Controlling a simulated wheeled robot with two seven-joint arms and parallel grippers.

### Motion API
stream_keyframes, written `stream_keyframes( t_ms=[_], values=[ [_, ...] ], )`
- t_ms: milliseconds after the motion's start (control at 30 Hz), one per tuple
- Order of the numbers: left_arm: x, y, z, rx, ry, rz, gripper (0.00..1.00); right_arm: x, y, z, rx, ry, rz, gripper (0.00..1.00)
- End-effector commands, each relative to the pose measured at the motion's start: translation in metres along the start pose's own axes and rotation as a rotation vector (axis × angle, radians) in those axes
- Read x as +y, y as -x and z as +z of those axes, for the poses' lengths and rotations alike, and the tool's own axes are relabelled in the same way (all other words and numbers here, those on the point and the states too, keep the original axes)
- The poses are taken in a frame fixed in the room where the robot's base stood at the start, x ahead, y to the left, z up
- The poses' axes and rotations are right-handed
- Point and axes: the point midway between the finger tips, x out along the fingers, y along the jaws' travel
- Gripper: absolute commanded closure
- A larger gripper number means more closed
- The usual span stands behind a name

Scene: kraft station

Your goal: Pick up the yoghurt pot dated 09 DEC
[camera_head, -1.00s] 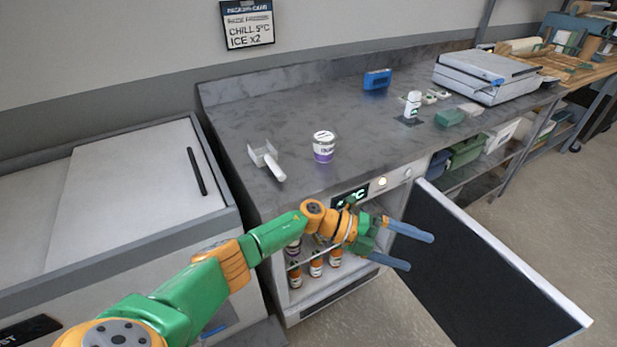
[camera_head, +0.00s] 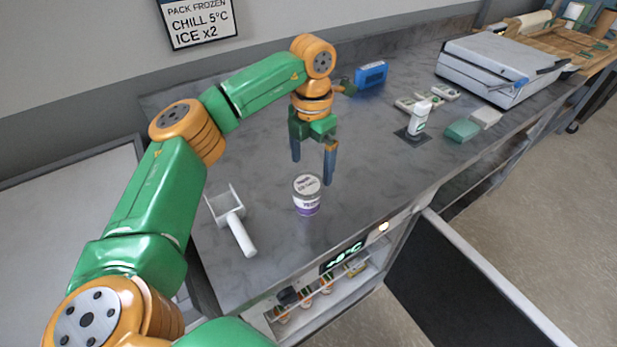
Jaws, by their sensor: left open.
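A white pot with a purple band (camera_head: 307,196) stands upright on the grey counter. Its lid carries print too small to read as a date. My left gripper (camera_head: 313,171) points down, open and empty, with its fingertips just behind and above this pot in the picture. I cannot tell the exact gap. Several small pots with orange bands (camera_head: 305,299) stand inside the open fridge under the counter; their dates do not show. My right gripper is not in view.
A white scoop (camera_head: 232,218) lies left of the pot. The fridge door (camera_head: 465,285) stands open at the lower right. A blue box (camera_head: 371,74), a white bottle (camera_head: 418,118), a green block (camera_head: 462,130) and a grey case (camera_head: 500,68) occupy the counter's back and right.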

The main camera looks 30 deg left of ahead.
Motion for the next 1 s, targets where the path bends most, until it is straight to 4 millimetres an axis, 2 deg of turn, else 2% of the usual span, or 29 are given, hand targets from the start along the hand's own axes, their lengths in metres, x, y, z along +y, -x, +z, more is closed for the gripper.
stream_keyframes(
  t_ms=[200, 300, 533, 567, 800, 833, 1000],
  values=[
    [0.002, -0.036, -0.011, 0.007, -0.001, -0.004, 0.00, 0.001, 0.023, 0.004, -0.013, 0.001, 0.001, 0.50],
    [0.002, -0.053, -0.010, 0.003, 0.000, -0.004, 0.00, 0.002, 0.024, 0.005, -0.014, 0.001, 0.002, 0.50],
    [0.001, -0.059, -0.009, 0.000, 0.000, -0.004, 0.00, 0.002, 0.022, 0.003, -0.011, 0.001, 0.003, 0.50],
    [0.001, -0.059, -0.009, 0.000, 0.000, -0.004, 0.05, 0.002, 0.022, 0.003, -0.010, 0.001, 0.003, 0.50],
    [0.001, -0.059, -0.009, -0.001, 0.000, -0.004, 0.70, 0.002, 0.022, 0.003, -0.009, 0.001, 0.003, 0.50],
    [0.001, -0.058, -0.009, -0.001, 0.000, -0.004, 0.74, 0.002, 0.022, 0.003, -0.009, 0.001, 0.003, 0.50],
    [0.001, -0.058, -0.009, -0.001, 0.000, -0.004, 0.74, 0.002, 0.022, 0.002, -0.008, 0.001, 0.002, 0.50]
  ],
)
